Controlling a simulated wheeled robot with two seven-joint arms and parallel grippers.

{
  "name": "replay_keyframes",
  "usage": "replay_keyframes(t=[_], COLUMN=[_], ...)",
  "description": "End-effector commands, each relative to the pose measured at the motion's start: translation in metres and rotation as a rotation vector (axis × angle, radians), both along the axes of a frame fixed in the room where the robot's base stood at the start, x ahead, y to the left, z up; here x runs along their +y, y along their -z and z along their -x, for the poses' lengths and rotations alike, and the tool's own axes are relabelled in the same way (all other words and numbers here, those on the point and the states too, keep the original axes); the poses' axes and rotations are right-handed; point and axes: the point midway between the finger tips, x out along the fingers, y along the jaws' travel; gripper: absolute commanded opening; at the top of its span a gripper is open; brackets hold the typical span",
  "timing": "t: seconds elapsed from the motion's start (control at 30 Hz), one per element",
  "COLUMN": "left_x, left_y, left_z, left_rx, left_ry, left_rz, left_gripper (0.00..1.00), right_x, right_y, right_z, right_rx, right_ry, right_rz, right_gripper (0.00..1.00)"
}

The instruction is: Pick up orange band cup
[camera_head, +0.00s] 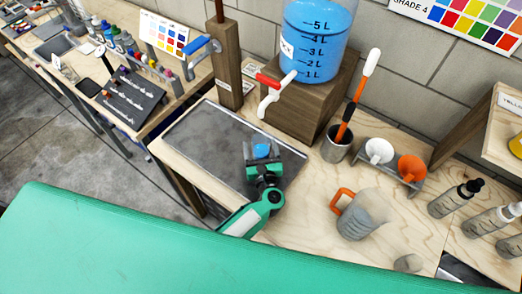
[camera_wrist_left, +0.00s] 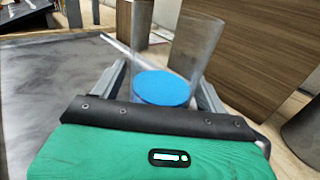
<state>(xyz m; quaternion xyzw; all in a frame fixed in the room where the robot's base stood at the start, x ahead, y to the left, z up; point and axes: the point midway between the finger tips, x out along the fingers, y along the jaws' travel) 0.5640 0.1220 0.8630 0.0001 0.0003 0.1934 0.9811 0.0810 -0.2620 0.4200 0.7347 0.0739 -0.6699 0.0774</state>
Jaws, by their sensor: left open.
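My left gripper (camera_head: 262,150) is over the right part of the dark grey mat, fingers apart. A blue round thing (camera_head: 261,151) shows between its fingers. In the left wrist view the blue disc (camera_wrist_left: 162,88) lies between the two open fingers (camera_wrist_left: 158,85), and I cannot tell if they touch it. A see-through cup (camera_wrist_left: 197,42) stands just behind it. I cannot make out an orange band on any cup. A grey jug (camera_head: 363,217) with an orange handle stands right of the gripper. My right gripper is not in view.
A blue-filled water tank (camera_head: 315,45) with a red-handled tap (camera_head: 275,92) stands on a wooden block (camera_head: 300,115). A grey pot (camera_head: 337,147) holds a stick. White (camera_head: 379,150) and orange (camera_head: 411,168) funnels sit in a rack. The mat's left part (camera_head: 205,145) is clear.

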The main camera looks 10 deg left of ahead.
Motion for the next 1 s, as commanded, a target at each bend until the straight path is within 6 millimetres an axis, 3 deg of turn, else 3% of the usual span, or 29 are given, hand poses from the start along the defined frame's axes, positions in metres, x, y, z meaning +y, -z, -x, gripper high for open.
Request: replay_keyframes(t=[0.13,0.4,1.0], left_x=[-0.0001,-0.0002,0.0006], left_y=[0.0004,-0.0002,-0.0041], left_z=[0.0003,0.0002,0.0036], left_rx=[0.0,-0.001,-0.001], left_ry=[0.0,0.0,-0.001], left_rz=[0.0,0.0,0.002], left_gripper=[0.73,0.2,0.19], right_x=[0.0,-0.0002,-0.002], right_y=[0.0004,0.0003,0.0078], right_z=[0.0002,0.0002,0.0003], right_rx=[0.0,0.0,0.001], right_ry=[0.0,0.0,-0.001], right_rz=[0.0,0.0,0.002], right_gripper=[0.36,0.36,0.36])
